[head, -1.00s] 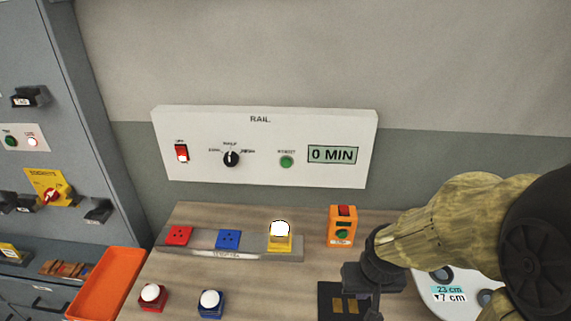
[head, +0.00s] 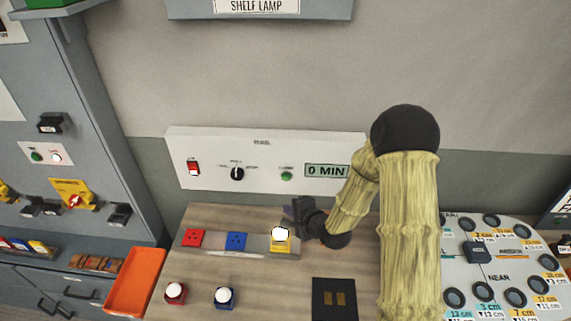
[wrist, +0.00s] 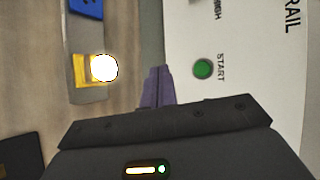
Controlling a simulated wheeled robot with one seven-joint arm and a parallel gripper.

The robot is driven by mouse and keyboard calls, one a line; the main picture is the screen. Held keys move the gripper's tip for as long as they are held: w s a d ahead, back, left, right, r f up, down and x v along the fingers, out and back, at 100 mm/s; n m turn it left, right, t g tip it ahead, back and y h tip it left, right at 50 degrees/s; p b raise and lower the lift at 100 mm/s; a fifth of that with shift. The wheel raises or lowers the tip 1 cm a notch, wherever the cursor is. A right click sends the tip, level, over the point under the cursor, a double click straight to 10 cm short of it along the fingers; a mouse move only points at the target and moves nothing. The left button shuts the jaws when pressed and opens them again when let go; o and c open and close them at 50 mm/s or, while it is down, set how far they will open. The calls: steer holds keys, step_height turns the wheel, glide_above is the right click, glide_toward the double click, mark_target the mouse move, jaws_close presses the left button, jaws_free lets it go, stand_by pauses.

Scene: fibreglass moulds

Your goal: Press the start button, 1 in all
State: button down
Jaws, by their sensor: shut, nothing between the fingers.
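The green start button (head: 287,175) is on the white RAIL panel (head: 215,160) on the wall, left of the display that reads 0 MIN. In the wrist view the green button (wrist: 203,69), labelled START, lies a little beyond and right of my fingertips. My gripper (head: 291,213) is shut and empty, in front of the panel just below the button and close above the yellow block. Its dark purple fingers (wrist: 156,88) show in the wrist view, apart from the button.
A yellow block (head: 281,246) with a bright white top stands in a grey rail below my gripper, with red (head: 193,238) and blue (head: 236,241) sockets beside it. A red switch (head: 193,168) and a black knob (head: 237,173) share the panel.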

steer(key=shift+w+a+r+m+y, duration=0.1)
steer(key=shift+a+r+m+y, duration=0.25)
steer(key=shift+a+m, duration=0.25)
steer(key=shift+w, duration=0.1)
steer(key=p, duration=0.1)
glide_toward(282, 180)
steer(key=shift+s+a+f+x, duration=0.1)
steer(key=shift+s+x, duration=0.05)
steer(key=shift+x, duration=0.75)
steer(key=shift+s+a+f+x, duration=0.1)
steer(key=shift+s+f+x, duration=0.05)
steer(key=shift+x, duration=0.7)
steer(key=shift+s+a+f+x, duration=0.1)
steer(key=shift+s+x, duration=0.05)
steer(key=shift+x, duration=0.75)
steer(key=shift+w, duration=0.35)
steer(key=shift+w, duration=0.4)
stand_by(0.5)
steer(key=shift+s, duration=0.85)
